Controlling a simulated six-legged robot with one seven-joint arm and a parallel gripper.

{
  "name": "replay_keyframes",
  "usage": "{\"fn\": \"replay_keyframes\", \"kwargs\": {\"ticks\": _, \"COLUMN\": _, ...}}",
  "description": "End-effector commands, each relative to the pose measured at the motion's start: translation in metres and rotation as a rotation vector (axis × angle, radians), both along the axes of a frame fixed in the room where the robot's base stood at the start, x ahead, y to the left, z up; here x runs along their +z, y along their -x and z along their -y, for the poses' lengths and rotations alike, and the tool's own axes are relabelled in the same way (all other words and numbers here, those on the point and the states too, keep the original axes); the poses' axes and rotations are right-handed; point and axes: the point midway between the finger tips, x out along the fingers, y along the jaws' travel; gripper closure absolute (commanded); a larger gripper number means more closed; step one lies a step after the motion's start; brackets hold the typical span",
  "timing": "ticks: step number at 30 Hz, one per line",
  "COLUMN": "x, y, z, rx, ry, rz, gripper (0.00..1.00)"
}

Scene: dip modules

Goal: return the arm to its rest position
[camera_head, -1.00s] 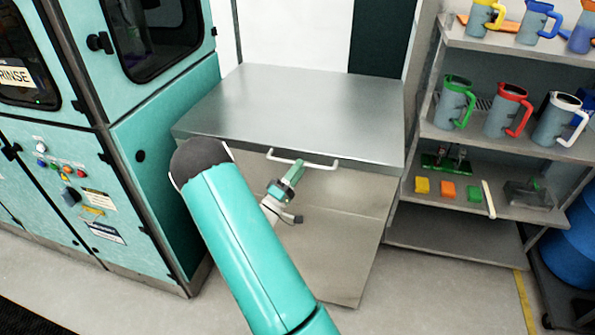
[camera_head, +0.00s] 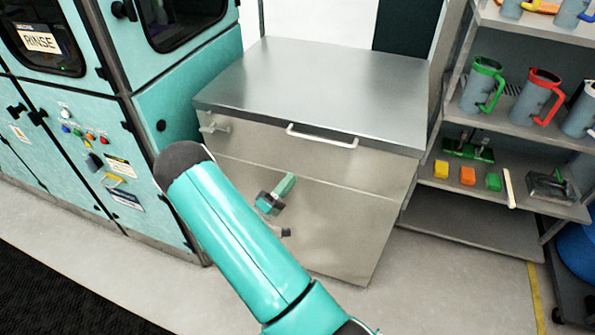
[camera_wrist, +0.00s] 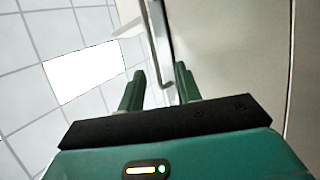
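My teal arm (camera_head: 240,240) reaches forward from the bottom of the head view. My gripper (camera_head: 289,180) shows past it, small and partly hidden, in front of the metal cabinet (camera_head: 315,200) and below its handle (camera_head: 322,136), apart from it. In the wrist view my gripper (camera_wrist: 161,85) has its two green fingers spread with nothing held between them. A metal bar handle (camera_wrist: 158,50) shows beyond the fingertips, and a pale cabinet face (camera_wrist: 230,60) fills the right side.
A teal machine (camera_head: 110,170) with a RINSE sign stands at left. The cabinet's steel top (camera_head: 320,90) is bare. At right a shelf rack (camera_head: 470,207) holds jugs, coloured blocks and brushes. Grey floor (camera_head: 420,290) is open in front of the rack.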

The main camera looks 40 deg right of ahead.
Motion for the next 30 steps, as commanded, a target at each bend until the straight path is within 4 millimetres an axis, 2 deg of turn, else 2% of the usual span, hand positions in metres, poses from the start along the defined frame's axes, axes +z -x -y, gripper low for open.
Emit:
{"fn": "replay_keyframes", "kwargs": {"ticks": 20, "x": 0.000, "y": 0.001, "z": -0.004, "rx": -0.011, "ry": -0.004, "rz": 0.003, "gripper": 0.66}}
{"fn": "replay_keyframes", "kwargs": {"ticks": 23, "x": 0.010, "y": 0.004, "z": -0.003, "rx": -0.058, "ry": -0.033, "rz": 0.010, "gripper": 0.66}}
{"fn": "replay_keyframes", "kwargs": {"ticks": 30, "x": 0.059, "y": 0.033, "z": -0.008, "rx": -0.317, "ry": -0.256, "rz": 0.034, "gripper": 0.66}}
